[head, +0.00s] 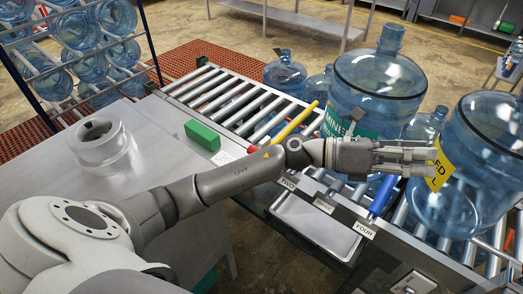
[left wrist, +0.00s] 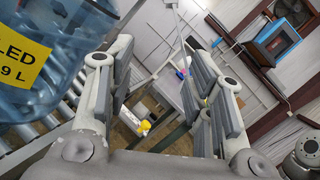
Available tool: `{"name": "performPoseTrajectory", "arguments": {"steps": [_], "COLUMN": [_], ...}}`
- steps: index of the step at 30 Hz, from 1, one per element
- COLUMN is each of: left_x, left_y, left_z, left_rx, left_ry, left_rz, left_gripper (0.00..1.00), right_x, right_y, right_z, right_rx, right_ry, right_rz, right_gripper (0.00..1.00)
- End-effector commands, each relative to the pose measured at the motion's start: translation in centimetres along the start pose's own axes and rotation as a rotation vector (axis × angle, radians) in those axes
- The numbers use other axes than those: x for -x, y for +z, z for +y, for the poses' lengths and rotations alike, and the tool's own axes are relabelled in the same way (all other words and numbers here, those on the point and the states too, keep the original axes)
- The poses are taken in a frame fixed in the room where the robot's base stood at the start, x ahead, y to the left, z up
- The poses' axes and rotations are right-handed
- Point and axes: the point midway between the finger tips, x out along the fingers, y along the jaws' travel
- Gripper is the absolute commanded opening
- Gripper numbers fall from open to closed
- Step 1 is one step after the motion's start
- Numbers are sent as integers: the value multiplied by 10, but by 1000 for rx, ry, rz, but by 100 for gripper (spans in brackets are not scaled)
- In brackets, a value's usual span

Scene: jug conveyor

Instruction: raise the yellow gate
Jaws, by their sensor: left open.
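The yellow gate (head: 296,122) is a yellow bar lying slantwise over the conveyor rollers, left of the large jug with the green label (head: 375,85). My left gripper (head: 425,157) is open, its fingers pointing right, between that jug and the jug with the yellow label (head: 475,165). It is well to the right of the yellow gate, and my forearm crosses just in front of the gate's near end. In the left wrist view the open fingers (left wrist: 160,80) show nothing between them that I can tell is held. My right gripper is not in view.
A blue bar (head: 382,196) lies below my gripper, by the label FOUR. A red bar (head: 258,142) is left of the yellow one. Smaller jugs (head: 285,74) stand behind the conveyor.

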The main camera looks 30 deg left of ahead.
Motion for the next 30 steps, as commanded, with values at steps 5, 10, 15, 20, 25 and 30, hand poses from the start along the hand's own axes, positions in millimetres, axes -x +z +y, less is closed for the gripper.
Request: {"name": "performPoseTrajectory", "arguments": {"steps": [5,10,15,20,25,30], "left_x": [16,71,156,244,307,328], "left_y": [-37,-55,-38,4,42,53], "left_z": [23,66,111,132,129,126], "left_rx": [-331,-565,-692,-693,-623,-586], "left_ry": [-53,-70,-48,-4,31,41], "left_rz": [397,800,1216,1563,1786,1858], "left_gripper": [48,48,48,48,48,48], "right_x": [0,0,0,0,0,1], "right_y": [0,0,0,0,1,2], "right_z": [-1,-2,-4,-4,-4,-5], "right_rx": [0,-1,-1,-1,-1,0], "right_ry": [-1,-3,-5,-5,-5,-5], "right_rz": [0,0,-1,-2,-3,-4], "right_gripper": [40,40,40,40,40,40]}}
